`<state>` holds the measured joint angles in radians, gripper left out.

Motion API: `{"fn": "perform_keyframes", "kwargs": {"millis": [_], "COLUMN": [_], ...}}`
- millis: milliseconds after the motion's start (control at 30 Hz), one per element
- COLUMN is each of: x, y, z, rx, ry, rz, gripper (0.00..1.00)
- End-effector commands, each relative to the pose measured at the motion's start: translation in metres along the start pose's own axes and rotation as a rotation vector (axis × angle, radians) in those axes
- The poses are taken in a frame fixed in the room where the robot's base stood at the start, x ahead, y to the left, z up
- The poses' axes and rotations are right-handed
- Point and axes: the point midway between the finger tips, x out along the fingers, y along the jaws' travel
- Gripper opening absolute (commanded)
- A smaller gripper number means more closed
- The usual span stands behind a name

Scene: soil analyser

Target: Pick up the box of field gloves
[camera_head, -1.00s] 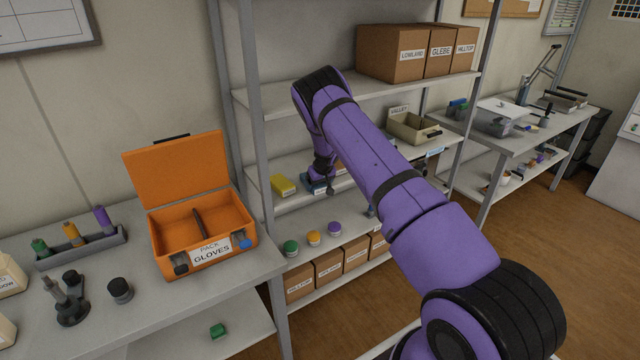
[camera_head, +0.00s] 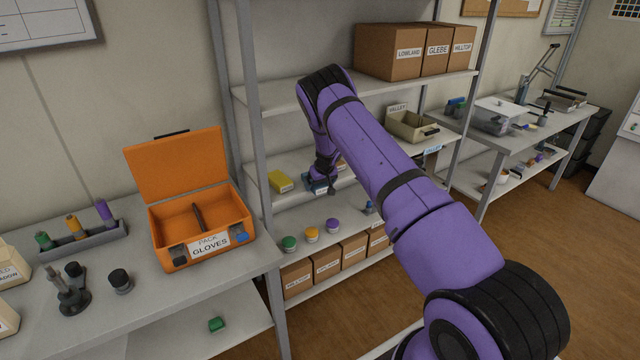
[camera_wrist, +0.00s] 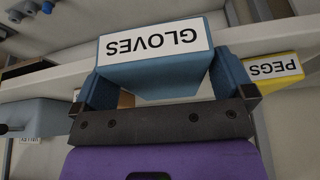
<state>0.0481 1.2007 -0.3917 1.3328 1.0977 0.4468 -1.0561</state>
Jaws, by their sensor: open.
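The blue glove box (camera_wrist: 155,75) has a white GLOVES label, upside down in the wrist view. It stands on the middle shelf, and in the head view a bit of the blue box (camera_head: 317,186) shows below my gripper. My gripper (camera_head: 325,178) is open at the box. In the wrist view its two fingers reach either side of the box, with the box between them. I cannot tell whether either finger touches it.
A yellow PEGS box (camera_wrist: 272,69) stands close beside the glove box; it also shows in the head view (camera_head: 280,181). An open orange case (camera_head: 203,225), labelled PACK GLOVES, sits on the left bench. Several lidded jars (camera_head: 311,234) stand on the shelf below.

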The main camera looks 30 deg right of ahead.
Motion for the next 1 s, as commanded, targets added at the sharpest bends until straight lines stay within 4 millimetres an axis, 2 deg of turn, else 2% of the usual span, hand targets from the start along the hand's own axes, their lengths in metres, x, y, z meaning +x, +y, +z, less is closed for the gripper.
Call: {"fn": "perform_keyframes", "kwargs": {"millis": [233,700,800,1000], "x": [-0.011,-0.086,-0.097,-0.107], "y": [0.000,0.000,0.000,0.000], "z": [-0.001,0.000,-0.001,0.000], "rx": [0.002,0.001,0.001,0.000], "ry": [0.002,0.001,0.002,0.000], "rz": [0.000,0.000,0.000,0.000], "gripper": [1.00,1.00,1.00,1.00]}}
